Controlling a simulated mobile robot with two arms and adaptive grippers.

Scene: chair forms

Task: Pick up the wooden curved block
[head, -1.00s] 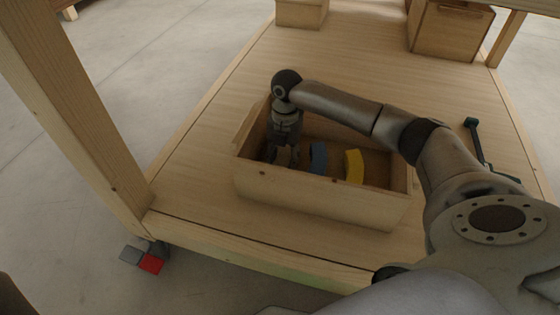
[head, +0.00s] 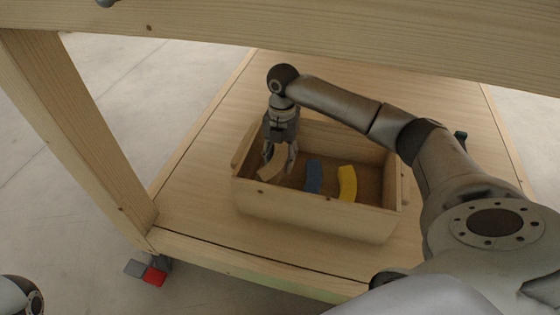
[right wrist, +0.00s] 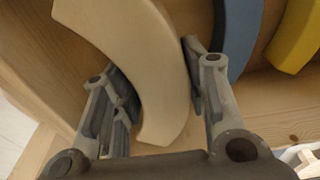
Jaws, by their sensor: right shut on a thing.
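The wooden curved block (head: 270,165) is at the left end of the open wooden box (head: 310,212). In the right wrist view the pale curved block (right wrist: 140,60) runs between the two fingers. My right gripper (head: 279,160) points down into the box and is shut on the block. Whether the block is clear of the box floor, I cannot tell. A small part of my left arm (head: 20,297) shows at the lower left corner; its gripper is out of view.
A blue curved block (head: 313,177) and a yellow curved block (head: 347,184) lie in the box to the right. The box walls stand close around the gripper. A wooden post (head: 80,130) and a beam (head: 300,35) frame the shelf.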

